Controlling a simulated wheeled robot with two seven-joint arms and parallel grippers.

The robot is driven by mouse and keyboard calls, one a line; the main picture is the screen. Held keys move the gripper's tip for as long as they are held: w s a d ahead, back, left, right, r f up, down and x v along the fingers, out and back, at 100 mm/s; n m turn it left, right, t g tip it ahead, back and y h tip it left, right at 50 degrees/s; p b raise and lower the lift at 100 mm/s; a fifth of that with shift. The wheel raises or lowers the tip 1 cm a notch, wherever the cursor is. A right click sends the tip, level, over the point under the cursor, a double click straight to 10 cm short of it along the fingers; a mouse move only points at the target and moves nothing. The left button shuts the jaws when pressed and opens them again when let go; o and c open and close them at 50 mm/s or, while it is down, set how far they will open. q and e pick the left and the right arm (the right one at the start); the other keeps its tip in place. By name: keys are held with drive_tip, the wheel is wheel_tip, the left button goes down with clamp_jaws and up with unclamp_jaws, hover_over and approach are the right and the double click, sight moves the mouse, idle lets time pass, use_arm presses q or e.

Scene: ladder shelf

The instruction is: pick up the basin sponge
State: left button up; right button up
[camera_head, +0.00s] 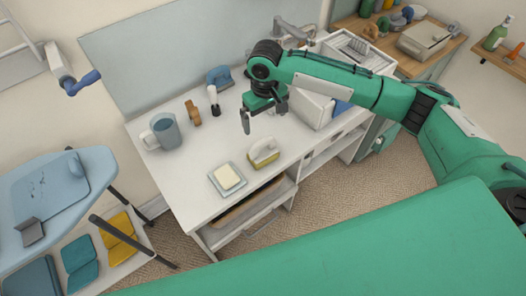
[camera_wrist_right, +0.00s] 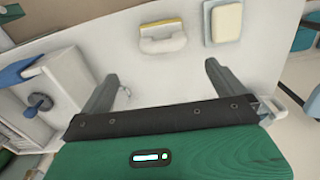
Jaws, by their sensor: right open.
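Two sponge-like things stand near the front edge of the white counter (camera_head: 190,165); I cannot tell for sure which is the basin sponge. One is a cream block (camera_head: 228,177) lying on a pale blue dish (camera_head: 215,187). The other is a whitish piece with a handle-like top and a yellow layer (camera_head: 263,153). In the wrist view the cream block (camera_wrist_right: 226,22) is at top right and the yellow-layered piece (camera_wrist_right: 162,37) at top centre. My right gripper (camera_head: 264,113) is open and empty above the counter, behind the yellow-layered piece. My left gripper is out of view.
A grey-blue mug (camera_head: 163,133), a brown item (camera_head: 192,112), a white-and-black bottle (camera_head: 214,99) and a blue item (camera_head: 219,77) stand towards the back. A white box-like thing (camera_head: 310,107) is right of the gripper. A pale blue board (camera_head: 55,200) stands left.

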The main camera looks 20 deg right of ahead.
sight(263, 141)
wheel_tip(263, 141, down, 8)
drive_tip(key=shift+r+p, duration=0.1)
drive_tip(key=shift+p, duration=0.7)
drive_tip(key=f, duration=0.1)
drive_tip(key=f+p, duration=0.1)
drive_tip(key=f, duration=0.1)
drive_tip(key=f+p, duration=0.1)
drive_tip(key=shift+w+a+f, duration=0.1)
drive_tip(key=shift+a+f, duration=0.2)
drive_tip(key=shift+f, duration=0.55)
drive_tip(key=shift+c, duration=0.2)
drive_tip(key=c, duration=0.9)
wheel_tip(263, 141, up, 20)
drive_tip(key=b, duration=0.4)
